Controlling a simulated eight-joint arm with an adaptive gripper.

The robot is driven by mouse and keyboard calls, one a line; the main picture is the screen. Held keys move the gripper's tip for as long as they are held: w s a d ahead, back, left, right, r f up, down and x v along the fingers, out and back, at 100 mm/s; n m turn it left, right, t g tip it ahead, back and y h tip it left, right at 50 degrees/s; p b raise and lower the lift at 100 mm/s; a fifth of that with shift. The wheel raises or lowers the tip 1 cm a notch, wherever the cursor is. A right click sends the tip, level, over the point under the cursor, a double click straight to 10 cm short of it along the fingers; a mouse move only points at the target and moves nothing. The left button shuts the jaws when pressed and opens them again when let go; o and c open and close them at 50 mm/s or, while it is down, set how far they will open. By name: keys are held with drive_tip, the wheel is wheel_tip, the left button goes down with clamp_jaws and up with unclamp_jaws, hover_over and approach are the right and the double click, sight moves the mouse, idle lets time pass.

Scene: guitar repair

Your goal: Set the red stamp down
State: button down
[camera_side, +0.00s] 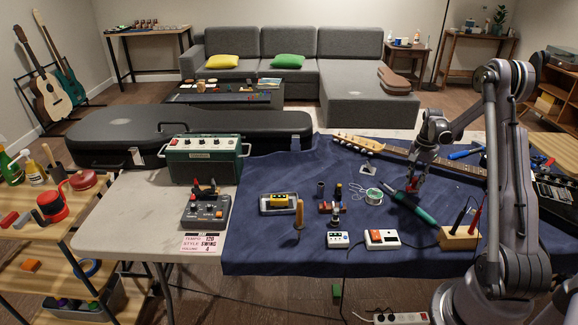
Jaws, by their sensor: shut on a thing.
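My gripper (415,180) is over the right part of the blue cloth (270,250), fingers pointing down. It is shut on a small red thing, which I take to be the red stamp (412,187); the fingers hide much of it. It is close above the cloth, beside the green-handled tool (416,208). I cannot tell whether the stamp touches the cloth or the tool.
A wooden block with probes (459,238) stands at the right front. A guitar neck (400,152) lies behind. White boxes (382,238) sit in front. The cloth's left front is bare.

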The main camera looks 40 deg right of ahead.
drive_tip(key=shift+f, duration=1.05)
drive_tip(key=shift+f, duration=0.1)
drive_tip(key=c, duration=1.2)
unclamp_jaws()
